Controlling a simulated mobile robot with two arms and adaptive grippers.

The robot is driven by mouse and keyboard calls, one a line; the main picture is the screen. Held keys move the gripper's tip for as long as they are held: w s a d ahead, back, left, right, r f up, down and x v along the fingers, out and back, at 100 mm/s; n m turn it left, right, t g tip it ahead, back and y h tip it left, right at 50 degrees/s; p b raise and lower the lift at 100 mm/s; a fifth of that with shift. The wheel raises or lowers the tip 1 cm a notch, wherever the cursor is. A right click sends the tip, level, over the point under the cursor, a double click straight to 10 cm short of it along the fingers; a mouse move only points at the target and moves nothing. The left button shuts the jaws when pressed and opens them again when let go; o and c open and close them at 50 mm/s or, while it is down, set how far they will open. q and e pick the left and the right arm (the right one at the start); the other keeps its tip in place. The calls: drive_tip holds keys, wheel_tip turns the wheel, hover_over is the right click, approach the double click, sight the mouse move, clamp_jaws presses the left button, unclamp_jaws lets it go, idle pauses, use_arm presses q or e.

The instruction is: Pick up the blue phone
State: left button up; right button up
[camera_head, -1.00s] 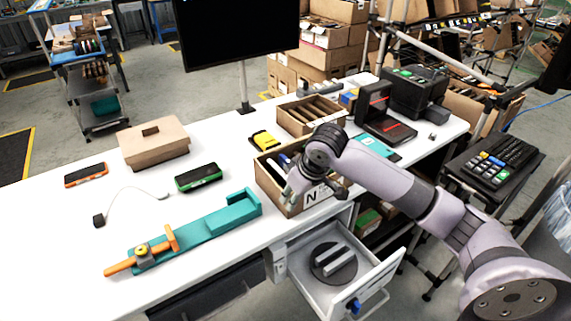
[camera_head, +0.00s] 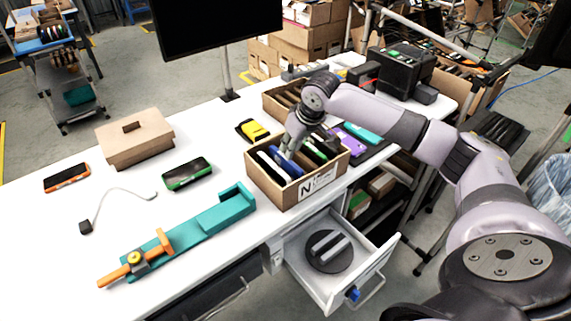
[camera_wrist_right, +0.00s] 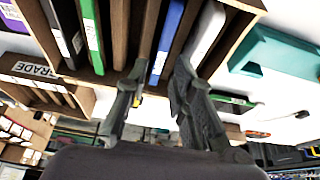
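The blue phone (camera_head: 286,164) stands on edge in a slot of the tilted cardboard carton (camera_head: 290,198), beside a white phone (camera_head: 269,167). My right gripper (camera_head: 291,149) points down just above the blue phone's upper end. In the right wrist view the open fingers (camera_wrist_right: 161,68) have the blue phone (camera_wrist_right: 167,38) between them, with the white phone (camera_wrist_right: 205,35) to its right. Whether either finger touches the blue phone I cannot tell. My left gripper is not in view.
A second carton (camera_head: 273,101) stands at the back. A teal fixture (camera_head: 205,226) and a green phone (camera_head: 187,174) lie left. An open drawer (camera_head: 345,275) juts out in front.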

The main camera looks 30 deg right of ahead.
sight(286, 166)
drive_tip(key=shift+w+f, duration=0.2)
drive_tip(key=shift+f, duration=0.3)
drive_tip(key=shift+w+a+f+p, duration=0.1)
drive_tip(key=shift+f+p, duration=0.2)
drive_tip(key=p+x, duration=0.1)
drive_tip(key=x, duration=0.2)
drive_tip(key=shift+w+f, duration=0.2)
drive_tip(key=shift+f, duration=0.15)
drive_tip(key=shift+w+f, duration=0.15)
drive_tip(key=shift+f, duration=0.25)
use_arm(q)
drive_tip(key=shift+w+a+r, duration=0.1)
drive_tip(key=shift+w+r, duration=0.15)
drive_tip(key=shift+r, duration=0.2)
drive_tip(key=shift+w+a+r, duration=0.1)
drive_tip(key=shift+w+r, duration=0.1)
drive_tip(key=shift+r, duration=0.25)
use_arm(e)
drive_tip(key=shift+c, duration=0.7)
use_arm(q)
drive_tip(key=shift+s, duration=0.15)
use_arm(e)
drive_tip(key=shift+r, duration=0.1)
clamp_jaws()
